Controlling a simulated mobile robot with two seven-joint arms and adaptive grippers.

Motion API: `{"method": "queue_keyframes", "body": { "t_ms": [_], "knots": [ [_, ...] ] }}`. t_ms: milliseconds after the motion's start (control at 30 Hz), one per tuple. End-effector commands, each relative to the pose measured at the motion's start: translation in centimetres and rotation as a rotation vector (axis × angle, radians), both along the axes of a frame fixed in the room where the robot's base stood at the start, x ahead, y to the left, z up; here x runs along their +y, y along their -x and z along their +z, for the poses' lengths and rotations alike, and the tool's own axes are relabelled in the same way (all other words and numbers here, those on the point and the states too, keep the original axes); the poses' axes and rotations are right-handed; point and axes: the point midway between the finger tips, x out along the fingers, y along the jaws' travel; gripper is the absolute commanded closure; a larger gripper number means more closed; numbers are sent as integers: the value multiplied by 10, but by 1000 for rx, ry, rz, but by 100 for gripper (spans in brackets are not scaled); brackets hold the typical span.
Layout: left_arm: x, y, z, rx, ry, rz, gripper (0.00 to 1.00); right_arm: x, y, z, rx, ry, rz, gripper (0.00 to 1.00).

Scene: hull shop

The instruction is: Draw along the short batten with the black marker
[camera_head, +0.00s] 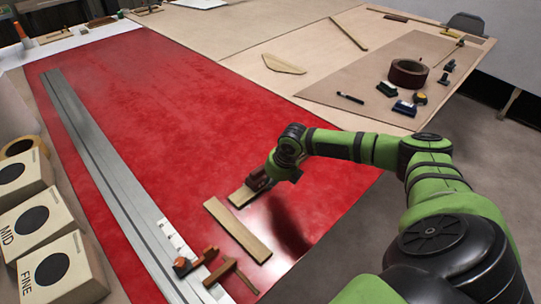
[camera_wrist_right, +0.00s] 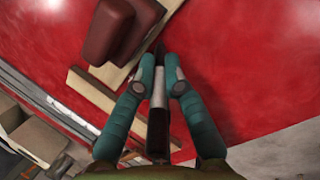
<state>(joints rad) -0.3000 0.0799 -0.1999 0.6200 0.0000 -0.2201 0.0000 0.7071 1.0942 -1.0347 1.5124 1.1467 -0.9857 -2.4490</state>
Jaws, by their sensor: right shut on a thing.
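A short pale wooden batten (camera_head: 240,196) lies on the red surface (camera_head: 150,100), with a dark red-brown block (camera_head: 258,180) on top of it. The block (camera_wrist_right: 108,32) and the pale wood under it show at the upper left of the right wrist view. My right gripper (camera_head: 272,174) is beside the block and hides part of the batten. In the wrist view its teal fingers (camera_wrist_right: 160,85) are shut on a slim marker with a pale barrel and black end (camera_wrist_right: 158,132). The dark tip points to the batten's edge; I cannot tell whether it touches. My left gripper is out of view.
A longer batten (camera_head: 238,230) lies nearer on the red surface. Boxes (camera_head: 60,270) stand at far left. A tape roll (camera_head: 408,73) and small tools are at upper right.

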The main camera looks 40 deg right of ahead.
Motion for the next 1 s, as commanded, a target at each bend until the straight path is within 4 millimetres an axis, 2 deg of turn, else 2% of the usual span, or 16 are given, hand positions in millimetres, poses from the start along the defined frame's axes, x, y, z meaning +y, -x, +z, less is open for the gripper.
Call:
{"method": "queue_keyframes", "body": {
  "t_ms": [1000],
  "knots": [
    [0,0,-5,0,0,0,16,-27,-2,-1,0,1,0,100]
  ]
}}
